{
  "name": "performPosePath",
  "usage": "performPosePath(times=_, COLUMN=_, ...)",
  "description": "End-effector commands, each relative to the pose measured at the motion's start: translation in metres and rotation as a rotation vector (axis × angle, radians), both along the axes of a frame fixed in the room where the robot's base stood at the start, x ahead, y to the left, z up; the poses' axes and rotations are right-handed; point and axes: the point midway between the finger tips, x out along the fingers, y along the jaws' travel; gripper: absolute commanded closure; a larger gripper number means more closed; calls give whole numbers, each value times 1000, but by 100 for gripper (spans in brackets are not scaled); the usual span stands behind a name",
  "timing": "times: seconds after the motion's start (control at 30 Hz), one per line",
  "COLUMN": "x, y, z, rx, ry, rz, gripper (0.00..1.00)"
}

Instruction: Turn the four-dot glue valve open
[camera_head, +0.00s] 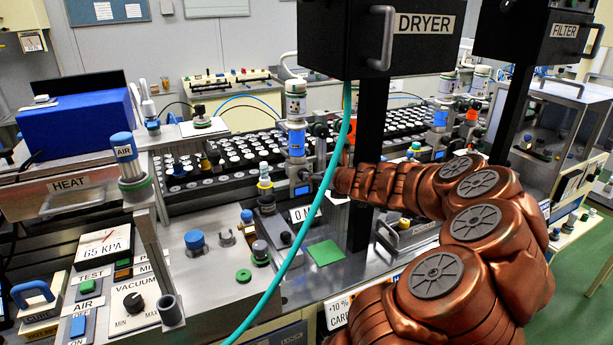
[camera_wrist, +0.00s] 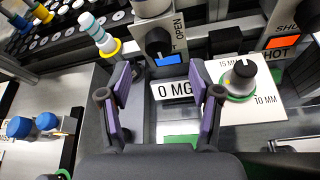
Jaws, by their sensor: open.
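A black valve knob (camera_wrist: 158,42) with a white pointer line stands in the wrist view, beside an upright OPEN label (camera_wrist: 179,30) and above a blue patch. I cannot make out any dot marks, so I cannot tell if it is the four-dot valve. My gripper (camera_wrist: 158,78) is open, its purple-padded fingers on either side of a "0 MG" plate (camera_wrist: 174,91). The knob is beyond the fingertips, roughly centred between them; no contact shows. In the head view, a blue-and-white dispenser (camera_head: 296,138) stands near my arm's end; the gripper is not clear there.
A yellow-ringed post (camera_wrist: 104,40) stands close left. In the head view, a teal hose (camera_head: 310,215) and the DRYER box (camera_head: 350,50) hang near my arm.

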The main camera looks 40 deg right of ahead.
Motion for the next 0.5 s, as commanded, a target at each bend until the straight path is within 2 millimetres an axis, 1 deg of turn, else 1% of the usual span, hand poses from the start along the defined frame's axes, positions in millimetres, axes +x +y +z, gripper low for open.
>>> performPosePath(times=0.3, x=33, y=-6, z=-12, rx=-4, ry=1, rz=5, gripper=36)
performPosePath(times=0.5, x=51, y=-11, z=-20, rx=-4, ry=2, rz=4, gripper=36)
